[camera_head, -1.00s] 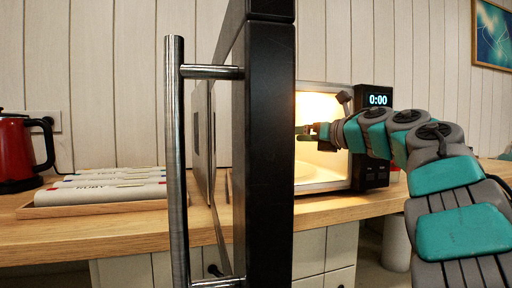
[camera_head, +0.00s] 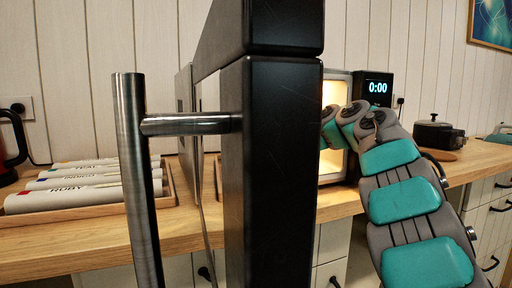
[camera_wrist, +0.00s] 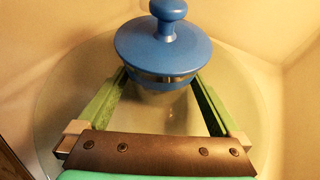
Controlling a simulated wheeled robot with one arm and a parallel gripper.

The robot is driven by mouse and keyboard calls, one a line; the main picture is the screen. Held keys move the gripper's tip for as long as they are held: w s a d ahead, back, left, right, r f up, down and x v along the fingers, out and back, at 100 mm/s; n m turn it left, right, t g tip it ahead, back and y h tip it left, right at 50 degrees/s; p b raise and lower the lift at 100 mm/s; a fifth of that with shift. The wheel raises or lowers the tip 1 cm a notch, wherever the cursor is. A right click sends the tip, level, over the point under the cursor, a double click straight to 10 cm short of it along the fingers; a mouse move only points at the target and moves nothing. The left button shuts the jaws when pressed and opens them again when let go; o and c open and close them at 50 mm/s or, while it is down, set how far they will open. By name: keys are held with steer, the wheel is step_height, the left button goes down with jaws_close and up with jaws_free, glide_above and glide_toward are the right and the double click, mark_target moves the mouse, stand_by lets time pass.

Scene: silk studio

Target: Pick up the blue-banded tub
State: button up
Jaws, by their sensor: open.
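The tub (camera_wrist: 162,48) has a blue lid with a round knob and a clear or greyish body below a blue band. It stands upright on the glass turntable (camera_wrist: 60,110) inside the lit microwave. In the wrist view my gripper (camera_wrist: 161,80) is open, with its green fingers reaching to the left and right sides of the tub. I cannot tell whether they touch it. In the head view the open black door hides the tub and my gripper; only my arm shows, reaching into the microwave (camera_head: 375,122).
The open microwave door (camera_head: 275,170) with its metal handle (camera_head: 135,180) stands close in front, left of my arm. A wooden tray (camera_head: 165,188) of labelled rolls lies on the counter at left, near a red kettle (camera_head: 8,150). A black pot (camera_head: 433,132) stands at right.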

steer(key=shift+w+a+f, duration=0.15)
steer(key=shift+w+a, duration=0.05)
steer(key=shift+a, duration=0.05)
steer(key=c, duration=0.9)
steer(key=shift+c, duration=0.2)
steer(key=shift+r, duration=0.2)
